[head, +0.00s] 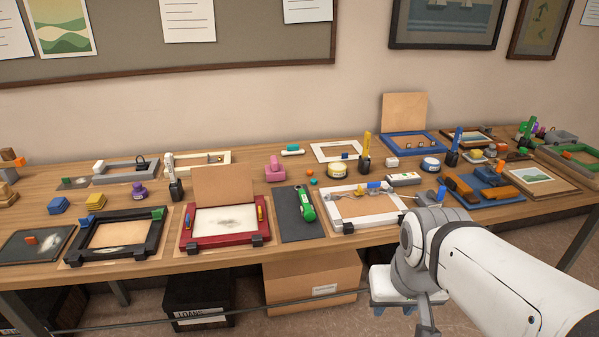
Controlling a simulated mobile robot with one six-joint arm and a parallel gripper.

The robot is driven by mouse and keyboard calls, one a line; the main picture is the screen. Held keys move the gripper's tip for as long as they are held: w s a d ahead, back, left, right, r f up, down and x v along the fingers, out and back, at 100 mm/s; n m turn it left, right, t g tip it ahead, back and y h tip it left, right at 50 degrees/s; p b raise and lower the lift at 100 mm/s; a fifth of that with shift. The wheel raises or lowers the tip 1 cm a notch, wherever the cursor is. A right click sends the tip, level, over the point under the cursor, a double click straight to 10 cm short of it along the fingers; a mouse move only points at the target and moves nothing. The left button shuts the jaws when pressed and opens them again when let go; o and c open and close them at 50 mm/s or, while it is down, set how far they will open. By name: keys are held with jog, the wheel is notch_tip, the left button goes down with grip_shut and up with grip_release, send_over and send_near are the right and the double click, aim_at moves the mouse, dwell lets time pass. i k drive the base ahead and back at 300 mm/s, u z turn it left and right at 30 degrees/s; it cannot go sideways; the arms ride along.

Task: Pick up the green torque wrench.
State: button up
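A green tool with a rounded head and a short handle (306,205) lies on a dark grey mat (291,228) near the front middle of the bench. It looks most like the green torque wrench, but its fine shape is too small to be sure. Another green upright piece (527,127) stands at the far right among clutter. My arm comes in from the lower right. A white end part of it, perhaps my gripper (394,303), hangs in front of the bench edge, low and right of the green tool and apart from it. Its fingers are not clear.
A red frame (225,240) with an upright board stands left of the mat. A white frame (345,222) with small parts lies right of it. A pink block (275,173) is behind. Upright black-based tools in yellow (366,147) and blue (456,140) stand farther back.

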aim_at(302, 196)
jog(key=u, duration=0.3)
jog(key=i, duration=1.2)
jog(key=u, duration=0.15)
